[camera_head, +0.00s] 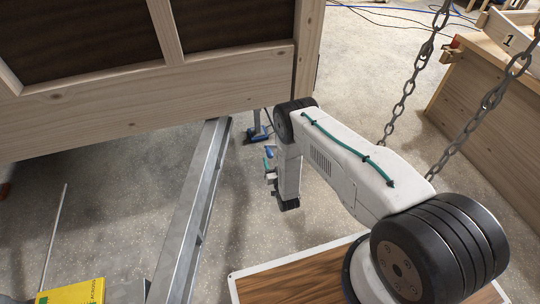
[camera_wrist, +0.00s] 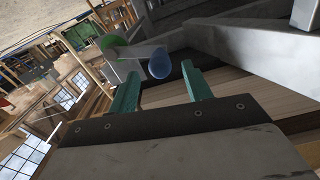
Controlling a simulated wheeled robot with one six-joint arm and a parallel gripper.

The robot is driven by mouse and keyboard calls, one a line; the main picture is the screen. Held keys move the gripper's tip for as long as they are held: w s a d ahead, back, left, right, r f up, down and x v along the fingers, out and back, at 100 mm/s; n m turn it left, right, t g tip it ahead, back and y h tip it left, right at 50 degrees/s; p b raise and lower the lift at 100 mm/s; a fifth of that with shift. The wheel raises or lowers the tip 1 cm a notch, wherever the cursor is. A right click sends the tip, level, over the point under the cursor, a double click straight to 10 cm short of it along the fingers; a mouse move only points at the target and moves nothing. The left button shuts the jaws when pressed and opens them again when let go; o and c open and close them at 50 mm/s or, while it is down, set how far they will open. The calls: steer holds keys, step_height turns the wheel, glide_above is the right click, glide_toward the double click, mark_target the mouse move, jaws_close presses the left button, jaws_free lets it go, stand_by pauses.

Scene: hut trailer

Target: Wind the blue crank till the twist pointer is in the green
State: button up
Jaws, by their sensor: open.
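A rounded blue handle (camera_wrist: 160,63) shows in the wrist view at the end of a pale grey crank arm (camera_wrist: 137,51). A green rounded part (camera_wrist: 113,43) is at the arm's other end. My gripper (camera_wrist: 161,72) is open, its two teal fingers apart, with the blue handle in line with the gap near the fingertips. I cannot tell whether they touch. In the head view my gripper (camera_head: 267,165) hangs low beside the trailer, close to a small blue piece (camera_head: 269,151). I cannot make out the twist pointer in either view.
The wooden hut wall (camera_head: 150,107) and a metal chassis beam (camera_head: 195,205) stand left of my gripper. Chains (camera_head: 408,88) hang at the right, before a wooden box (camera_head: 470,95). A yellow box (camera_head: 75,292) is at lower left.

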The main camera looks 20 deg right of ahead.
mark_target(271, 157)
steer(key=shift+w, duration=2.2)
jaws_close()
steer(key=shift+a+r, duration=0.1)
